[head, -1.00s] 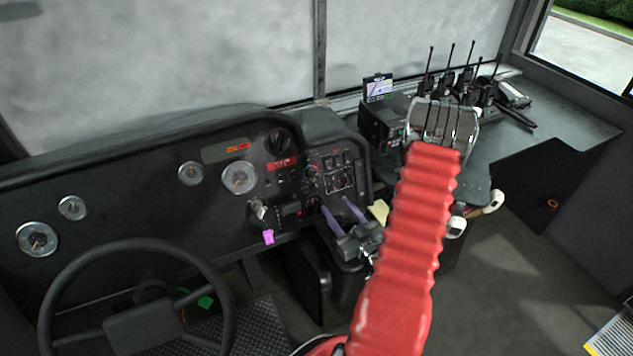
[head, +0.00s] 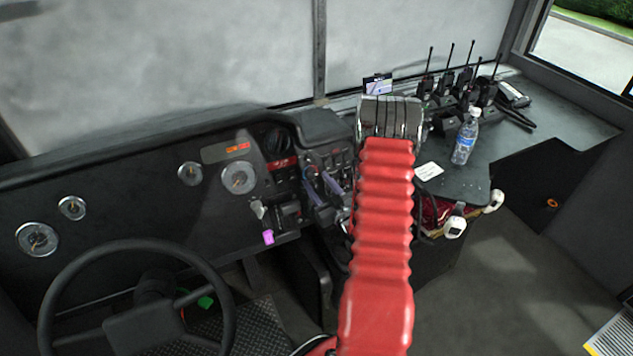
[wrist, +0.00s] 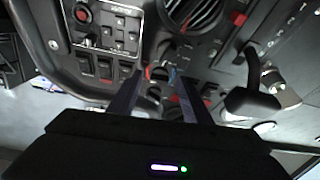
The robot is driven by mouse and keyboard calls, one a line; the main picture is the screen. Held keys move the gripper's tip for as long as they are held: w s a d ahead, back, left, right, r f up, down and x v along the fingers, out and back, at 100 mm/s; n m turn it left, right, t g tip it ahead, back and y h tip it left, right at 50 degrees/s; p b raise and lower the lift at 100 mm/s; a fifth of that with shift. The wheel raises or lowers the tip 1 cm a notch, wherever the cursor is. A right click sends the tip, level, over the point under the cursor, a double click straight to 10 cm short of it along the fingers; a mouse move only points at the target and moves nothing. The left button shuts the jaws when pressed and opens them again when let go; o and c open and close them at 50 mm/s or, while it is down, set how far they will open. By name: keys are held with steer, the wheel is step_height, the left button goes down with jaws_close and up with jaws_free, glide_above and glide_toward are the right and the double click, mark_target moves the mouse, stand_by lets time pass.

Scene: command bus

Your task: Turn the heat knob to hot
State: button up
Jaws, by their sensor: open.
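In the wrist view, a small dark round knob (wrist: 160,74) with red and blue marks beside it sits on the black dash panel. I take it as the heat knob. My gripper (wrist: 160,80) is open, with its two purple fingers reaching toward the panel and their tips on either side of this knob. I cannot tell whether they touch it. In the head view my gripper (head: 318,170) is in front of the dash's control panel, and its fingers hide the knob there. The knob's pointer is too small to read.
More dark knobs lie just below in the wrist view, close to the fingers. A lever (wrist: 250,95) juts out at right. Rocker switches (wrist: 105,70) are at left. In the head view, a steering wheel (head: 135,244) is at lower left and a water bottle (head: 465,138) stands on the right counter.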

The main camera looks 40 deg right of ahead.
steer(key=shift+w+d, duration=0.2)
steer(key=shift+w, duration=0.5)
steer(key=shift+c, duration=0.4)
steer(key=c, duration=1)
steer(key=shift+w+a+m+g+h, duration=0.15)
steer(key=shift+m+h, duration=0.4)
steer(key=shift+m, duration=0.9)
steer(key=shift+s+a+m+g+h, duration=0.2)
steer(key=shift+m+h, duration=0.35)
steer(key=shift+m, duration=0.9)
steer(key=shift+d, duration=0.1)
steer(key=o, duration=1.1)
